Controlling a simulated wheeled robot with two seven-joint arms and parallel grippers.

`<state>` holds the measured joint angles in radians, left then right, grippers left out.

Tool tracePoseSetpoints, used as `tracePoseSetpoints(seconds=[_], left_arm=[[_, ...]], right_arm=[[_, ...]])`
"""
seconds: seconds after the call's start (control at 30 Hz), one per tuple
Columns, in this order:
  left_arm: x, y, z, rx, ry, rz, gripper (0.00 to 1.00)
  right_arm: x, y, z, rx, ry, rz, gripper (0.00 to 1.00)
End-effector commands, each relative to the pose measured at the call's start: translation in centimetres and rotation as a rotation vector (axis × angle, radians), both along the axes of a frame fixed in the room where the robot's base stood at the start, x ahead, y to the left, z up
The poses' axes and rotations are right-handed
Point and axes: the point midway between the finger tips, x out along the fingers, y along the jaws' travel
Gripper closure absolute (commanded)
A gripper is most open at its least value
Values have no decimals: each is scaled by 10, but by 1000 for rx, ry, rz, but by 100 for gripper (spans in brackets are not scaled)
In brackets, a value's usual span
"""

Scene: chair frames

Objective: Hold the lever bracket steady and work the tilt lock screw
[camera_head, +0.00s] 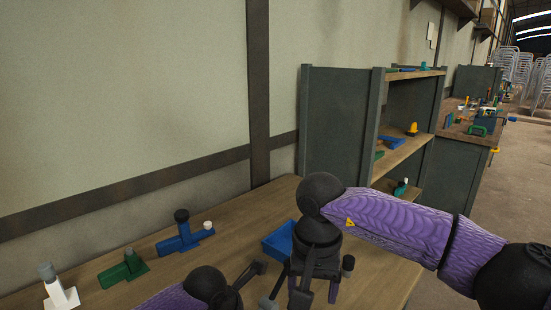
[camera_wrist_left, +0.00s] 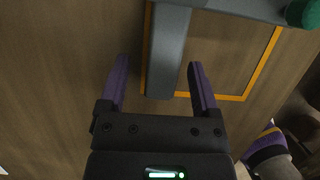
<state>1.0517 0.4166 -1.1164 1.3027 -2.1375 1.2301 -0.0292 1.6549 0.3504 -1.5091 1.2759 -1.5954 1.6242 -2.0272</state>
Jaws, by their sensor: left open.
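In the left wrist view, my left gripper (camera_wrist_left: 159,66) is open. Its purple fingers appear on either side of a blue-grey bar (camera_wrist_left: 168,55), probably the lever bracket, with a gap on each side. The bar joins a crosspiece at the top. A green knob (camera_wrist_left: 302,13) shows in the top right corner; I cannot tell if it is the tilt lock screw. In the head view, my right gripper (camera_head: 312,288) points down over the table's front, purple fingers apart. My arms and grippers hide most of the bracket there.
On the table (camera_head: 240,215) stand a white piece (camera_head: 61,298), a green piece (camera_head: 122,271) and a blue piece (camera_head: 183,240). A blue tray (camera_head: 279,240) lies behind my grippers. A grey shelf unit (camera_head: 340,122) stands behind. An orange outline (camera_wrist_left: 238,97) marks the tabletop.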

Motion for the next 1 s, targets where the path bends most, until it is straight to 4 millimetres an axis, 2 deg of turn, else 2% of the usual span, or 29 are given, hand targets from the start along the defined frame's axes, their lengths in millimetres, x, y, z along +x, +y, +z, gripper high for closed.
tracePoseSetpoints(seconds=[0.13,0.4,0.5,0.63,1.0], left_arm=[[-3,4,16,-2,-4,-1,20],[-21,22,86,0,-5,-1,20],[-26,27,102,1,-2,1,20],[-29,29,112,1,0,1,20],[-29,29,113,0,1,1,20]], right_arm=[[0,0,0,0,0,0,24],[0,0,0,0,0,0,24],[0,0,0,0,0,0,24],[0,0,0,0,0,0,24],[0,0,0,0,0,0,24]])
